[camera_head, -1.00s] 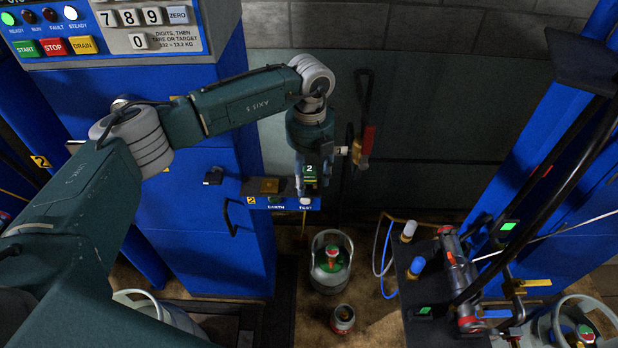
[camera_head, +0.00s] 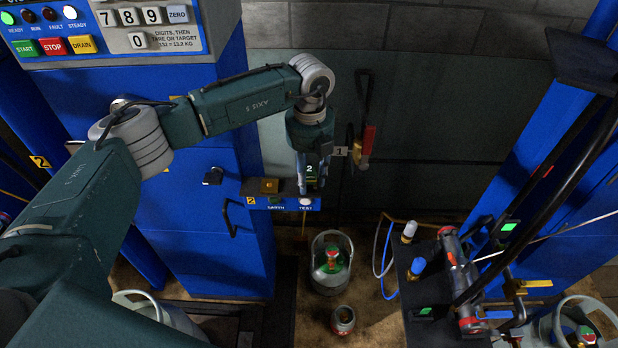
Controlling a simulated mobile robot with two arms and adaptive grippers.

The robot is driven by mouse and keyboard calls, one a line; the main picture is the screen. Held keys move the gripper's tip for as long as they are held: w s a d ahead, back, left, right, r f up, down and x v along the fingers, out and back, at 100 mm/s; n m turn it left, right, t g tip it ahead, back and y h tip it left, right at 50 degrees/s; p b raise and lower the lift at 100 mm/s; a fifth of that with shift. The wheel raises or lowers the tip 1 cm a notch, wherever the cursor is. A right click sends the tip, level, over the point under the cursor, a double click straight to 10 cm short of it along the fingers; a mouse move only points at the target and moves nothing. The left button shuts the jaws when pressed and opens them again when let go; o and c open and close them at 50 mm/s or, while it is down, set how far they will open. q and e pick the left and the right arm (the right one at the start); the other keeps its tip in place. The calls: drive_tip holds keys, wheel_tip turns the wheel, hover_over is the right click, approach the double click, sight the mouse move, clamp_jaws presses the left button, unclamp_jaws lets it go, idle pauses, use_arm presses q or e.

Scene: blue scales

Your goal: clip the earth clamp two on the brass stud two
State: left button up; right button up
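My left gripper (camera_head: 308,190) points down beside the front panel of the left blue column. It appears closed around a small dark and green piece with a "2" label, which I take as earth clamp two (camera_head: 310,170); its jaws are mostly hidden. The brass stud two (camera_head: 268,186) is a brass block on a dark ledge, just left of the gripper, with a yellow "2" tag near it. The clamp and stud look apart, though depth is hard to judge. My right gripper is not in view.
Gas cylinders (camera_head: 331,263) stand on the floor below. A dark stand (camera_head: 425,300) with a grey-red tool (camera_head: 459,280) is at right. A keypad panel (camera_head: 105,30) is at upper left.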

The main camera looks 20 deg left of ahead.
sight(309, 168)
use_arm(q)
clamp_jaws()
drive_tip(key=shift+r, duration=0.2)
drive_tip(key=shift+a+r+p, duration=0.1)
drive_tip(key=shift+r+p, duration=0.35)
drive_tip(key=shift+r, duration=0.25)
drive_tip(key=shift+r+p, duration=1.05)
drive_tip(key=shift+r, duration=1.1)
